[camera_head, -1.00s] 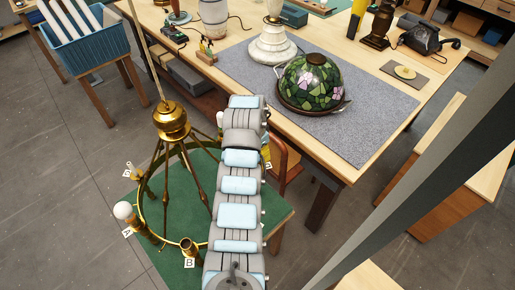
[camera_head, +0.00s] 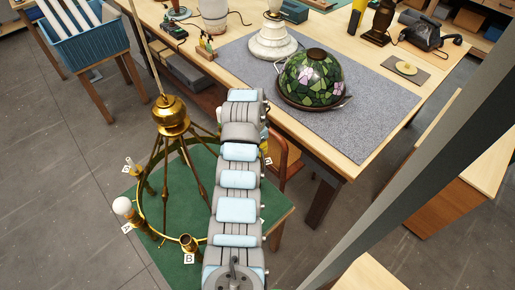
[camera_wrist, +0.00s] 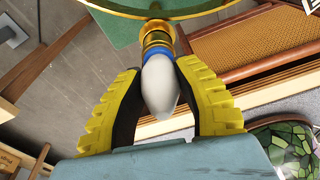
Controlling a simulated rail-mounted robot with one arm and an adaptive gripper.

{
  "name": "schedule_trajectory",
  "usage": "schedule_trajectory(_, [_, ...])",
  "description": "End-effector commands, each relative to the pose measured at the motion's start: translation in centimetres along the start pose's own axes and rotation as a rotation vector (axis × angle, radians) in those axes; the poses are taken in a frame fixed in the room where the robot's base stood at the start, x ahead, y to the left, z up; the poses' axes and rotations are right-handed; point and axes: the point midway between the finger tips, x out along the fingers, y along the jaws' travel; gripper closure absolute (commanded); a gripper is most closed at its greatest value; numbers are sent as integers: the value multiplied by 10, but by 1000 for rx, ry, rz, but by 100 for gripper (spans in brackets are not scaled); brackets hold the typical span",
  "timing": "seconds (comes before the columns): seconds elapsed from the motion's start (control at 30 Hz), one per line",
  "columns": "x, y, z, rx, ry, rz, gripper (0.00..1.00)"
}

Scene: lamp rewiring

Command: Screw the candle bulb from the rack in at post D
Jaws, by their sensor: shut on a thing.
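The white candle bulb (camera_wrist: 160,88) is between the two yellow fingers of my gripper (camera_wrist: 158,68) in the wrist view, and the fingers are shut on it. A blue band (camera_wrist: 157,54) circles its base, which is in line with a brass socket (camera_wrist: 155,36) on the ring. I cannot tell how deep the bulb sits in the socket. The post's letter is not readable.
A round white bulb (camera_head: 122,205) sits at post A, and post B (camera_head: 188,243) has an empty-looking cup. A brown chair (camera_head: 287,158) is close to the right of the ring. The workbench behind holds a stained-glass shade (camera_head: 311,80) on a grey mat (camera_head: 375,105).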

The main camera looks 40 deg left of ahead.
Motion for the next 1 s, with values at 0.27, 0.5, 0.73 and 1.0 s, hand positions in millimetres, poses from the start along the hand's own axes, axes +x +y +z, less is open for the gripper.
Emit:
schedule_trajectory(0.27, [4, 0, 0, 148, 2, 18, 100])
schedule_trajectory(0.5, [4, 0, 0, 347, 4, 41, 100])
schedule_trajectory(0.73, [2, 0, 0, 385, 4, 46, 100])
schedule_trajectory(1.0, [2, 0, 0, 383, 4, 46, 40])
